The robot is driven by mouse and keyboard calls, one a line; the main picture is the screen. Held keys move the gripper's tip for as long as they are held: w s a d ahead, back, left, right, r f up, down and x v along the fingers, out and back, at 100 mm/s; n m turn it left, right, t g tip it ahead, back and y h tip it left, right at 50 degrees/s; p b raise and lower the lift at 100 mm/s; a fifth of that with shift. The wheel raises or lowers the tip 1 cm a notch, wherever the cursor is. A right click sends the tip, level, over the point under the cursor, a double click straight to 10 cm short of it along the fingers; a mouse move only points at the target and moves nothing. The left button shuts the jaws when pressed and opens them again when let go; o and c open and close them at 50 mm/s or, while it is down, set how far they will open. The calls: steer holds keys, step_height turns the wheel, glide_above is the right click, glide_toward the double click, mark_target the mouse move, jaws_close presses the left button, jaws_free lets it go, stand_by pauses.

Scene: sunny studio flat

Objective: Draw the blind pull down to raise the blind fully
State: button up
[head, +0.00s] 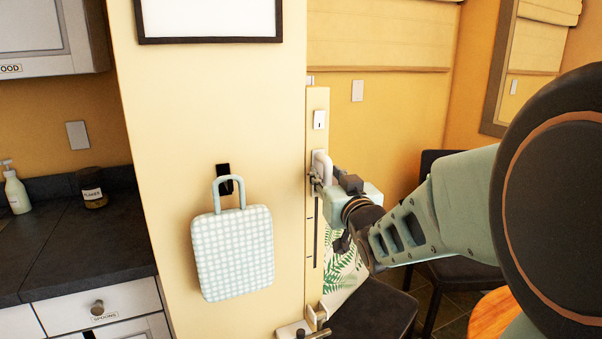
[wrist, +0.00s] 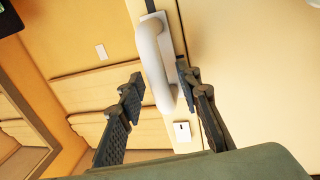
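The blind pull is a white, rounded handle (head: 322,164) on a plate on the narrow wall strip. In the wrist view the handle (wrist: 153,55) lies between my two fingers. My gripper (wrist: 157,82) is open around it; the right finger is close to the handle, though contact is unclear, and a gap shows on the left finger's side. In the head view my gripper (head: 319,180) is at the handle, partly hiding it. A dark vertical slot (head: 315,240) runs below the handle. A pale folded blind (head: 380,40) with a bottom bar hangs at the upper right.
A checked bag (head: 233,255) hangs from a black hook left of the strip. A metal fixture (head: 305,329) sticks out low on the strip. Dark chairs (head: 455,272) and a wooden round top (head: 492,317) stand at lower right. A counter (head: 70,245) is at left.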

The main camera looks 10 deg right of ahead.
jaws_close()
stand_by(0.5)
step_height(320, 180, down, 25)
steer(key=b, duration=2.3)
steer(key=shift+s+b, duration=0.1)
steer(key=shift+b, duration=0.25)
steer(key=shift+c, duration=1.8)
jaws_free()
steer(key=shift+o, duration=1.8)
steer(key=shift+r, duration=0.2)
